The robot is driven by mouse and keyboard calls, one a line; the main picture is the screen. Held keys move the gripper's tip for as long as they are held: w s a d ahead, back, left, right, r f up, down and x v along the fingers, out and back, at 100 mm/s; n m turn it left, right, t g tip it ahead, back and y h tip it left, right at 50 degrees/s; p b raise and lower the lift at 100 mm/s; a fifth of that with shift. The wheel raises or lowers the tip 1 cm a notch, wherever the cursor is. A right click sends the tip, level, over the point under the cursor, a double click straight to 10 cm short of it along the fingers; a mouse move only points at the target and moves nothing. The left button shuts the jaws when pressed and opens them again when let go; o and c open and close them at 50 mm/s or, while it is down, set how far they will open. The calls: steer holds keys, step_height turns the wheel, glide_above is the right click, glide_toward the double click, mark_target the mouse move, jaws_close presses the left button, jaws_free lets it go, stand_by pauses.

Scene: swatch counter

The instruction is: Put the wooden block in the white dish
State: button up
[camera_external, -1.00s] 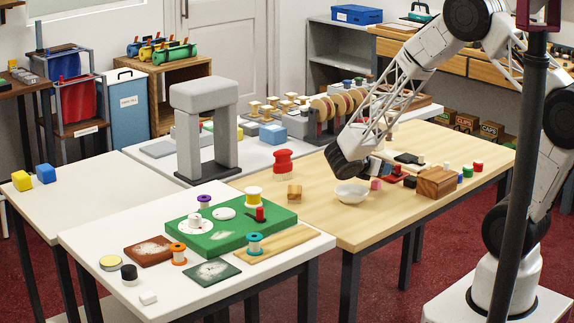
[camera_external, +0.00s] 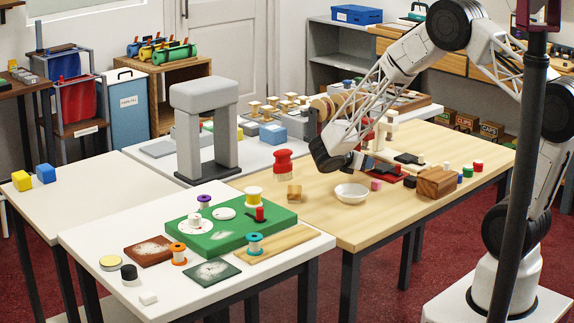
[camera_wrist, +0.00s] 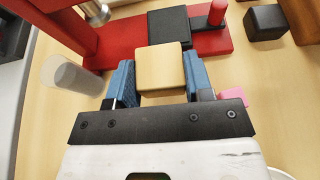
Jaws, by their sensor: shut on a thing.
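The light wooden block (camera_wrist: 159,68) is between the blue finger pads of my gripper (camera_wrist: 158,78) in the wrist view. My gripper is shut on it, and a red stand with a black pad shows beyond it. In the external view I cannot make out the held block; my arm's dark wrist is left of and behind the white dish. The white dish (camera_external: 351,194) stands upright and looks empty on the light wood table. A pale rim at the lower right of the wrist view may be the dish.
The red stand (camera_wrist: 205,38) is close to my gripper. A pink block (camera_wrist: 234,97) and a black cube (camera_wrist: 266,22) are to its right.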

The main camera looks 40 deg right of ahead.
steer(key=shift+f, duration=1.6)
steer(key=shift+f, duration=0.1)
steer(key=o, duration=0.9)
steer(key=shift+a+r, duration=0.3)
steer(key=shift+a, duration=0.15)
steer(key=v, duration=1.1)
steer(key=shift+r, duration=0.1)
